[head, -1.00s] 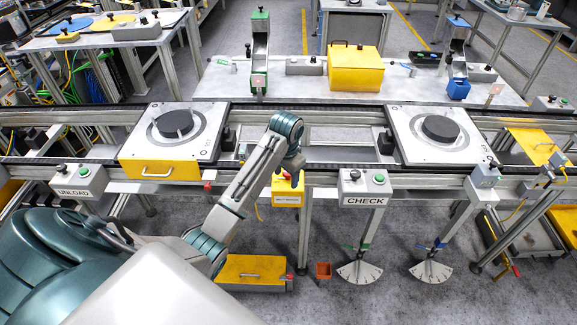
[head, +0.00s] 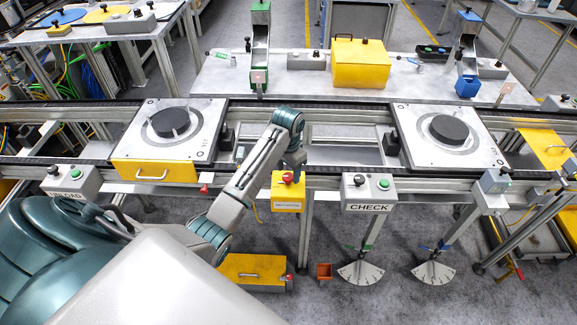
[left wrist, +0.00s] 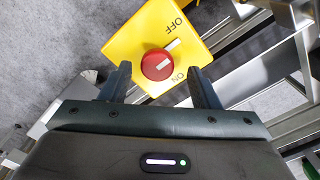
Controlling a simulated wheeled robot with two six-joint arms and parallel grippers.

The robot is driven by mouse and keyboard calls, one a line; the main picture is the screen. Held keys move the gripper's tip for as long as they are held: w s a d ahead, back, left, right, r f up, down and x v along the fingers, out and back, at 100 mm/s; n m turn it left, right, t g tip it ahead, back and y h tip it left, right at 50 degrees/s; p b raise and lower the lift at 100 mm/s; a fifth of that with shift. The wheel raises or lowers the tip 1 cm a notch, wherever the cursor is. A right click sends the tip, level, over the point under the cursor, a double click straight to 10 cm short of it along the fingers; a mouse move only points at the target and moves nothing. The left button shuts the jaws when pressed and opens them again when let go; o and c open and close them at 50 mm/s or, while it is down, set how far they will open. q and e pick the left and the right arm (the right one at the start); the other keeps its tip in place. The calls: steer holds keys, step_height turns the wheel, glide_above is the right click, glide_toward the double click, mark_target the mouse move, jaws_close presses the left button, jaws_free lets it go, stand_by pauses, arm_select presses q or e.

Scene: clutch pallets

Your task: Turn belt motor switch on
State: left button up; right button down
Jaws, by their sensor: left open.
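The belt motor switch is a yellow box (head: 287,198) with a red knob (head: 288,177), mounted on the front of the conveyor. In the left wrist view the yellow box (left wrist: 190,25) carries the words OFF and ON. The red knob (left wrist: 155,66) has a white mark that points toward the OFF side. My left gripper (left wrist: 160,69) is open, with one finger on each side of the knob and gaps between. In the head view my left gripper (head: 293,168) is at the box, small and partly hidden by its wrist. My right gripper is not in view.
The CHECK box (head: 367,192) stands close to the right of the switch, and the UNLOAD box (head: 70,182) is at the left. Two pallets (head: 135,146) (head: 403,122) with black discs sit on the conveyor. A yellow case (head: 250,268) lies on the floor below.

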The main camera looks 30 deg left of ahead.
arm_select(q)
steer(key=shift+s+d+f, duration=0.1)
steer(key=shift+s+f, duration=0.05)
steer(key=shift+f, duration=0.4)
steer(key=c, duration=1)
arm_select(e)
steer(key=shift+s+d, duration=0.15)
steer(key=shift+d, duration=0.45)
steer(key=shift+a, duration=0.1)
